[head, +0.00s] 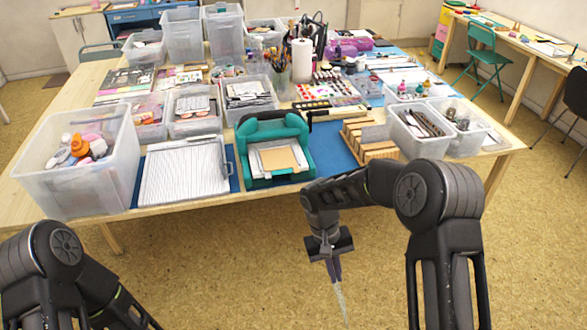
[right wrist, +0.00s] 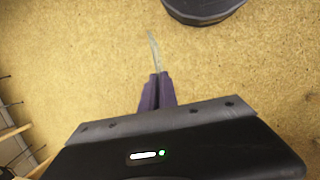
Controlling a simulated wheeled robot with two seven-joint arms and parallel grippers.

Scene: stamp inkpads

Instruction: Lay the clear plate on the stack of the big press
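The big press (head: 248,168) is a teal machine on the table's near edge, in the middle of the head view. A stack of white and tan sheets (head: 280,158) lies in its opening. My right gripper (head: 335,276) points down over the floor, in front of and below the table edge, apart from the press. It is shut on a thin clear plate (head: 341,302), seen nearly edge-on. The right wrist view shows the purple fingers (right wrist: 157,80) together with the plate (right wrist: 153,48) sticking out from between them. My left arm is at lower left; its gripper is out of view.
A ridged white board (head: 185,175) and a bin of mixed items (head: 75,165) stand left of the press. A wooden slotted rack (head: 370,140) and clear tubs (head: 420,130) stand to its right. Bins crowd behind. The floor before the table is clear.

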